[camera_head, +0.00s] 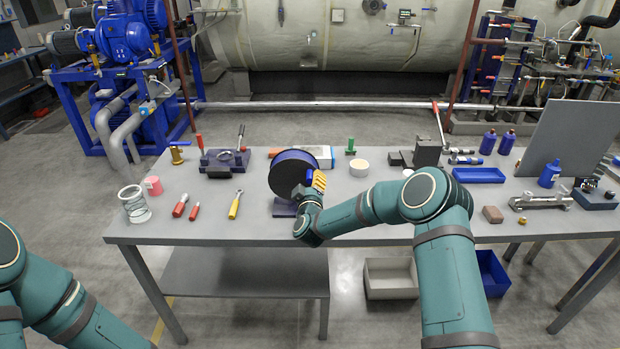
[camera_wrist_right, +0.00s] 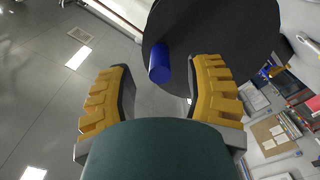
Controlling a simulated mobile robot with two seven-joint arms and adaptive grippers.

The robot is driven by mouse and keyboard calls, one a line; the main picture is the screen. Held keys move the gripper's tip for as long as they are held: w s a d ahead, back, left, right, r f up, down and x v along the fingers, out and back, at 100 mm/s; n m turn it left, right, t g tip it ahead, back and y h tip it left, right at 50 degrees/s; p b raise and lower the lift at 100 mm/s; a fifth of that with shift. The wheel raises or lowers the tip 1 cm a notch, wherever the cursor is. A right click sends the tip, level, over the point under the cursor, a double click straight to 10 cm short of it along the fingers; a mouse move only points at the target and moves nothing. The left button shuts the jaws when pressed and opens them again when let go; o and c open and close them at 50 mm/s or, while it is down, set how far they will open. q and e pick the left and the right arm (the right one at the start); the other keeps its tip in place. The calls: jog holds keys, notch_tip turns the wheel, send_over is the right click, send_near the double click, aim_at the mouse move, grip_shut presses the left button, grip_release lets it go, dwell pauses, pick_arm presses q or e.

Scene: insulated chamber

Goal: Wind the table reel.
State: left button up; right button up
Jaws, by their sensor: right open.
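The table reel (camera_head: 291,172) is a dark disc with a blue rim, standing upright on a small purple-blue base (camera_head: 285,208) on the grey table. In the right wrist view the reel's dark face (camera_wrist_right: 225,40) fills the upper right, with a blue cylindrical handle (camera_wrist_right: 159,65) sticking out from it. My right gripper (camera_head: 318,180) is at the right side of the reel. In the wrist view its yellow-padded fingers (camera_wrist_right: 165,90) are open, and the handle shows between them near the tips. I cannot tell if they touch it. My left gripper is out of view; only my left arm shows.
A grey panel (camera_head: 570,135) stands at the right.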

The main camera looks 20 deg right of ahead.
jog(key=shift+x, duration=1.5)
grip_shut()
